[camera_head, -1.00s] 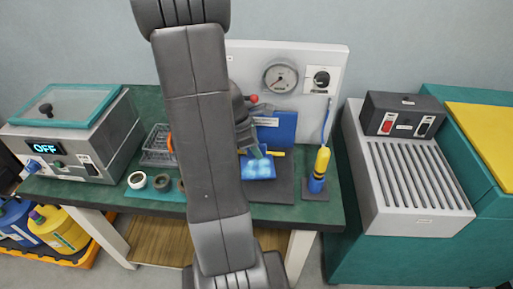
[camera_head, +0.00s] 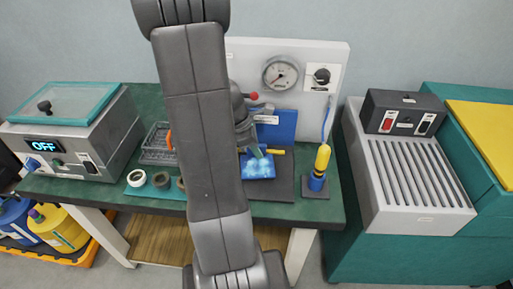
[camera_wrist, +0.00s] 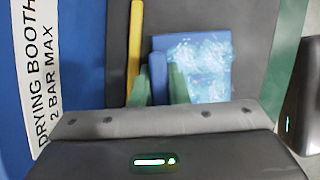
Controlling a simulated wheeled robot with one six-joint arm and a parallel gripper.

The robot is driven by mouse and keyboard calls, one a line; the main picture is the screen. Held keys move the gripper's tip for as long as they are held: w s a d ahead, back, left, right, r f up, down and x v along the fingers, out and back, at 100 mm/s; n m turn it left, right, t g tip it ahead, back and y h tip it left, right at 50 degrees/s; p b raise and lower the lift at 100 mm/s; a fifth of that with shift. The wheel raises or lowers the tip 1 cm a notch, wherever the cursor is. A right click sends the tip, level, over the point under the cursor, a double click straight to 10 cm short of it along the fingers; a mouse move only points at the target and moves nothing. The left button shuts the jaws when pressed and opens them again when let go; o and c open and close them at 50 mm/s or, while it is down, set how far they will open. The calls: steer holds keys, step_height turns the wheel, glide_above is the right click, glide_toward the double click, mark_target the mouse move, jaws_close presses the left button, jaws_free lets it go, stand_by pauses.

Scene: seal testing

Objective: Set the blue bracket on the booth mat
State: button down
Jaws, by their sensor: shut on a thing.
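The blue bracket (camera_head: 258,168) has a flat plate with pale, foam-like patches; its plate also shows in the wrist view (camera_wrist: 205,65). My gripper (camera_head: 256,151) is shut on the bracket's narrow blue upright part, which shows between the green fingertips (camera_wrist: 159,80) in the wrist view. The dark grey booth mat (camera_head: 284,184) lies around and under the bracket in the head view, in front of the blue booth panel (camera_head: 284,125). I cannot tell whether the bracket touches the mat. My arm hides the area left of it.
A yellow bar (camera_head: 275,152) lies just behind the bracket. A yellow-and-blue bottle (camera_head: 319,168) stands right of the mat. A wire basket (camera_head: 157,145) and several rings (camera_head: 137,178) sit left of my arm. A grey box reading OFF (camera_head: 70,145) is far left, a slatted unit (camera_head: 410,180) right.

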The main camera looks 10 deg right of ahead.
steer(key=shift+f, duration=0.35)
stand_by(0.3)
steer(key=c, duration=1.3)
jaws_free()
step_height(320, 180, up, 6)
steer(key=p, duration=0.5)
steer(key=shift+f, duration=0.1)
step_height(320, 180, down, 6)
steer(key=b, duration=0.5)
steer(key=shift+b, duration=0.35)
